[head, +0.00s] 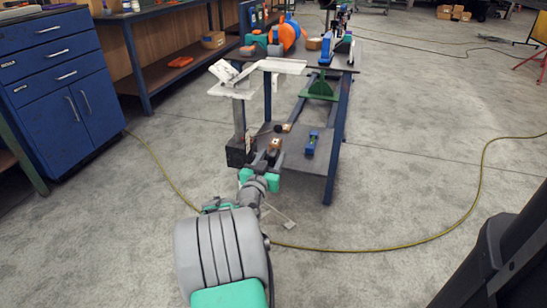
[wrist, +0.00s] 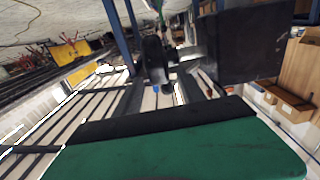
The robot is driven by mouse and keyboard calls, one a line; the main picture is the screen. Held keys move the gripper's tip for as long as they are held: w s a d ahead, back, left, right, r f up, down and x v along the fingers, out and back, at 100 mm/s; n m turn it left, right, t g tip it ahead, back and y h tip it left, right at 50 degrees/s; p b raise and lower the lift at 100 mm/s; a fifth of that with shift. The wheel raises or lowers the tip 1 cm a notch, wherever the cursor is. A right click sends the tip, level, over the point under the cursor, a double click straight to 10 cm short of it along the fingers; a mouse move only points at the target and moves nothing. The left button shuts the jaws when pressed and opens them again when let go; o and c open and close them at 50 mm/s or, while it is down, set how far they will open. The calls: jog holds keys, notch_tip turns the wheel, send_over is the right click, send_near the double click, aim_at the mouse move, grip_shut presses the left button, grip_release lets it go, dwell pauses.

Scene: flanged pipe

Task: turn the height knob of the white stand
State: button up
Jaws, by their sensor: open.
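The white stand (head: 240,92) is at the centre of the head view. It has a pale angled top on a grey post, and a dark block (head: 237,151) low on the post. A small black round part (head: 278,128), possibly the height knob, shows to the right of the post. My gripper (head: 268,157) is open, just right of the dark block and low beside the bench. I cannot tell whether it touches anything.
The bench (head: 340,110) stands behind and right of the stand, with a blue item (head: 312,142) on its lower shelf. A blue cabinet (head: 55,75) is at the left. A yellow hose (head: 400,245) crosses the floor. Open floor lies to the right.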

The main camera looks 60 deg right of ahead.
aim_at(272, 156)
jog(key=shift+w+d, duration=0.15)
jog(key=shift+d, duration=0.65)
jog(key=shift+w+d, duration=0.1)
jog(key=shift+d, duration=0.65)
jog(key=shift+c, duration=0.4)
grip_shut()
